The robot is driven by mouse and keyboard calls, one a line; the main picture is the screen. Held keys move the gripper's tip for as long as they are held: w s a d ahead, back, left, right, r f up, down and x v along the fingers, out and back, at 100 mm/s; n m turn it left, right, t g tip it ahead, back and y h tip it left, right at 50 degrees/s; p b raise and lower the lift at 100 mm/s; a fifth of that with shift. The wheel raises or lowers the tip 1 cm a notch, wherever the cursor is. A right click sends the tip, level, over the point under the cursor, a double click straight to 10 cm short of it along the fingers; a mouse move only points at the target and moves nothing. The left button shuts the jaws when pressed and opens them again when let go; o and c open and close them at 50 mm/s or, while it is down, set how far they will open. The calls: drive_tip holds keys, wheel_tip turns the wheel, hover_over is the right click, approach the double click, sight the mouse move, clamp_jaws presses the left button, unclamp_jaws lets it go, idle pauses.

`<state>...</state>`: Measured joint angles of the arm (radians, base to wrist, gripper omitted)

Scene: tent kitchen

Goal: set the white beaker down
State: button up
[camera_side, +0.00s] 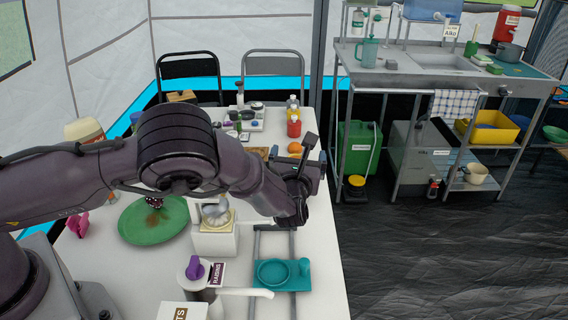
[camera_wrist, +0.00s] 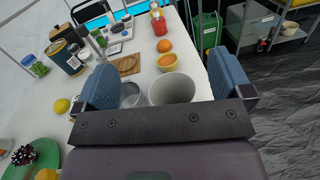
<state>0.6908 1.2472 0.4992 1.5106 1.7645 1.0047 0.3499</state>
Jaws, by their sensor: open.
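The white beaker (camera_wrist: 172,90) stands with its open mouth up between my two blue fingers in the wrist view, nearer the right finger. A narrow gap shows on its right side. Its base is hidden behind my gripper's dark crossbar. My gripper (camera_wrist: 164,84) is open, with its fingers wide apart. A grey metal-looking cup (camera_wrist: 131,95) is just left of the beaker, beside the left finger. In the side view my gripper (camera_side: 297,195) is over the right part of the white table, and my arm hides the beaker there.
A green plate (camera_side: 135,233), a white appliance (camera_side: 214,243) and a teal tray (camera_side: 298,282) are on the near table. The table's right edge is close.

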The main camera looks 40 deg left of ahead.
drive_tip(key=shift+a+r, duration=0.2)
drive_tip(key=shift+r, duration=0.2)
drive_tip(key=s+a+r+n+g+h, duration=0.2)
drive_tip(key=s+a+r+n+g, duration=0.9)
drive_tip(key=s+r+n, duration=0.55)
drive_tip(key=s+d+r+n+t+h, duration=0.1)
drive_tip(key=s+d+r+n+h, duration=0.1)
drive_tip(key=s+n, duration=0.4)
drive_tip(key=s+d+r+n+t+h, duration=0.1)
drive_tip(key=s+d+n+h, duration=0.4)
drive_tip(key=s, duration=0.8)
drive_tip(key=shift+s+d+r+n+t+h, duration=0.2)
drive_tip(key=shift+r+n+t+h, duration=0.1)
drive_tip(key=shift+r+n+h, duration=0.75)
